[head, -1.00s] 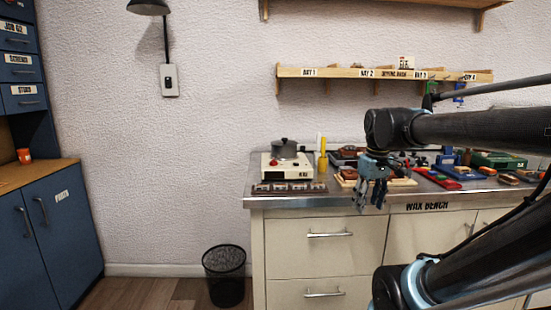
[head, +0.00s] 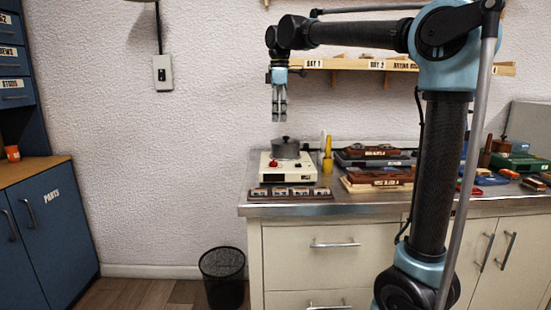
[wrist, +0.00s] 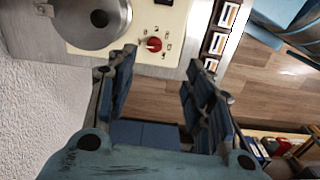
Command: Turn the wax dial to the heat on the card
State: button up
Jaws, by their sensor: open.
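The wax heater is a cream box (head: 288,178) with a grey lidded pot (head: 286,148) on top, at the left end of the bench. Its red dial (head: 273,163) is on the heater's panel, with small marks around it in the wrist view (wrist: 153,44). A dark rack with several pale cards (head: 289,193) lies in front of the heater; cards also show in the wrist view (wrist: 228,16). Their writing is too small to read. My gripper (head: 279,119) is open and empty, pointing down above the heater, apart from it. In the wrist view the dial appears just beyond the fingertips (wrist: 160,64).
A yellow bottle (head: 327,158) stands right of the pot. Wooden and dark blocks (head: 379,180) lie farther right. A shelf (head: 345,65) is on the wall behind my arm. A wire bin (head: 223,277) stands on the floor left of the bench.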

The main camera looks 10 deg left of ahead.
jog(key=a, duration=0.2)
send_near(273, 163)
jog(key=shift+n, duration=0.4)
jog(key=f, duration=0.2)
jog(key=w+f, duration=0.1)
jog(key=f, duration=0.5)
jog(key=shift+w+a+f, duration=0.1)
jog(key=shift+w+f, duration=0.05)
jog(key=shift+w, duration=0.2)
jog(key=shift+c, duration=0.2)
jog(key=c, duration=1)
